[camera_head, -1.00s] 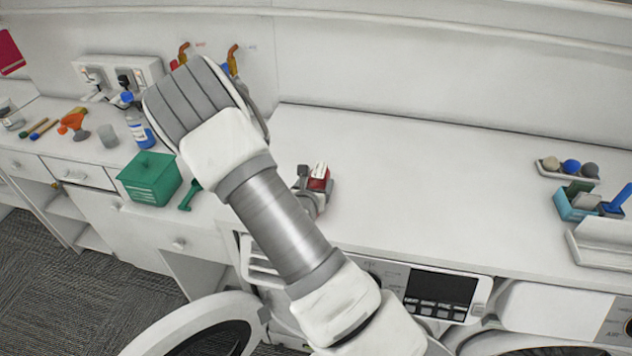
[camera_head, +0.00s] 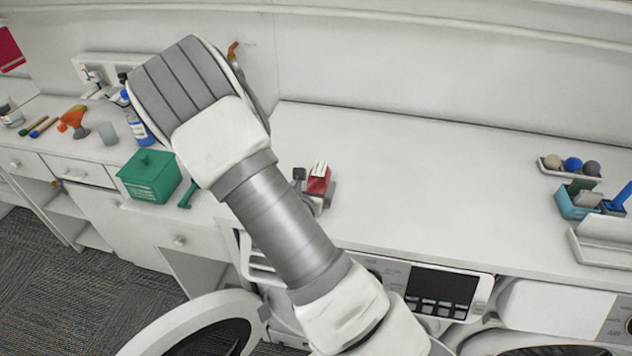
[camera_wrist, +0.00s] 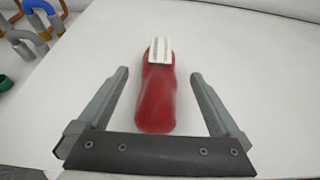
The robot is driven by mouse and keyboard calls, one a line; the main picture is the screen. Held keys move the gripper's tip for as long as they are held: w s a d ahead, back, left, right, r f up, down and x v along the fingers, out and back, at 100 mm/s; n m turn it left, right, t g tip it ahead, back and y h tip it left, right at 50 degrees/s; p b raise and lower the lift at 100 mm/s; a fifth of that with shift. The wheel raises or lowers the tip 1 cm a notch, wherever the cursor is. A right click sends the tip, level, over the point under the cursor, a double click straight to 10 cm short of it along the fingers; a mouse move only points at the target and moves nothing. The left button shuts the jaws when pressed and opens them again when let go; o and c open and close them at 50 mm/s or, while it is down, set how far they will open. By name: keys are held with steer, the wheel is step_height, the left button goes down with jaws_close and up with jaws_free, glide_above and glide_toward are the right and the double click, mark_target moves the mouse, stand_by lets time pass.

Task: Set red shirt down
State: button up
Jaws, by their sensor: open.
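The red shirt (camera_head: 318,183) is a small rolled or folded red bundle with a white patch at its far end. It lies on the white counter (camera_head: 430,170), just right of my forearm in the head view. In the wrist view the shirt (camera_wrist: 155,100) lies between my two fingers, with a visible gap on each side. My gripper (camera_wrist: 159,74) is open, and neither finger touches the shirt in that view. In the head view my arm hides part of the gripper.
A green box (camera_head: 150,176) stands left of my arm. A tray of balls (camera_head: 570,166) and a teal holder (camera_head: 580,201) are at the far right. An open round washer door (camera_head: 200,335) is below. The counter right of the shirt is clear.

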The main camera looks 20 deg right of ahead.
steer(key=v, duration=0.8)
steer(key=s+d+r+m+g+h, duration=0.2)
steer(key=s+d+r+m+g, duration=0.85)
steer(key=m, duration=0.75)
steer(key=s+a+r+m+t+y, duration=0.2)
steer(key=s+a+r+m+y, duration=0.2)
steer(key=a, duration=0.3)
steer(key=s+a+r+m+t+y, duration=0.3)
steer(key=s+a+r+m+y, duration=0.2)
steer(key=a+r+m, duration=0.2)
steer(key=shift+a+y, duration=0.3)
steer(key=shift+a, duration=0.05)
